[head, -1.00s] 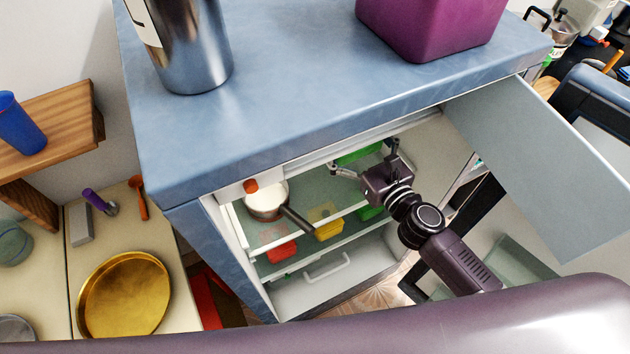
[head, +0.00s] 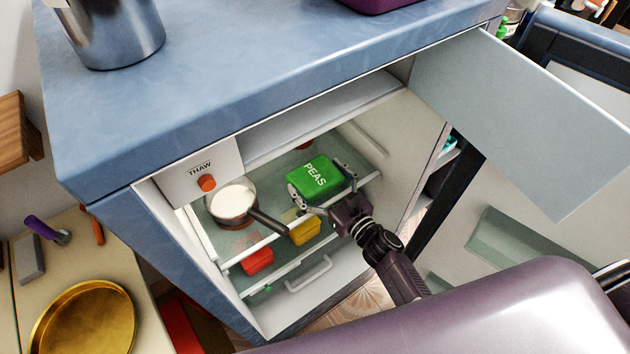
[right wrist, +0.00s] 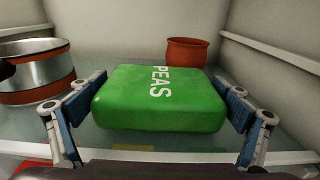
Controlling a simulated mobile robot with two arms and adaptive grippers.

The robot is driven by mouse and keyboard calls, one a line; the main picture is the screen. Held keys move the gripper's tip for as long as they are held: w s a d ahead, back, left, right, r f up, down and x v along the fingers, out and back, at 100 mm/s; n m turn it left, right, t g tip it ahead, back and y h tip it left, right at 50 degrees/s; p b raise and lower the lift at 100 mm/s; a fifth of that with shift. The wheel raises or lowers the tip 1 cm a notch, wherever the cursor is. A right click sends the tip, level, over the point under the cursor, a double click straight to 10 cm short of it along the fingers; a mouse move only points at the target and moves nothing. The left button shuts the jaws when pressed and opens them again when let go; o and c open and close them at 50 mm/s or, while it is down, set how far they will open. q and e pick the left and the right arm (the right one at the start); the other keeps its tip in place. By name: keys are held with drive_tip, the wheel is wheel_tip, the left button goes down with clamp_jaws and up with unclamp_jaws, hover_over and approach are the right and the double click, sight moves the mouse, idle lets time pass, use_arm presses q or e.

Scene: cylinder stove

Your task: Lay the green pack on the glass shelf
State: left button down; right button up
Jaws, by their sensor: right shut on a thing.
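The green pack (head: 314,174), lettered PEAS, lies flat between the fingers of my right gripper (head: 320,178). In the right wrist view the same pack (right wrist: 158,100) has a blue-padded finger of the gripper (right wrist: 160,88) against each side. The gripper is shut on it. The pack is inside the open fridge, at or just over the glass shelf (head: 272,196); I cannot tell whether its underside touches the glass. My left gripper is not in view.
A saucepan (head: 231,199) with white contents stands on the shelf to the left, its handle pointing toward the front. A red-brown pot (right wrist: 187,52) stands behind the pack. Yellow (head: 305,230) and red (head: 257,262) packs lie lower down. The flap door (head: 520,120) stands open at right.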

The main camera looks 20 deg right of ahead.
drive_tip(key=shift+w+f, duration=0.1)
drive_tip(key=shift+f, duration=0.45)
drive_tip(key=shift+f+b, duration=0.25)
drive_tip(key=shift+b, duration=0.05)
drive_tip(key=o, duration=1.1)
drive_tip(key=shift+r, duration=0.1)
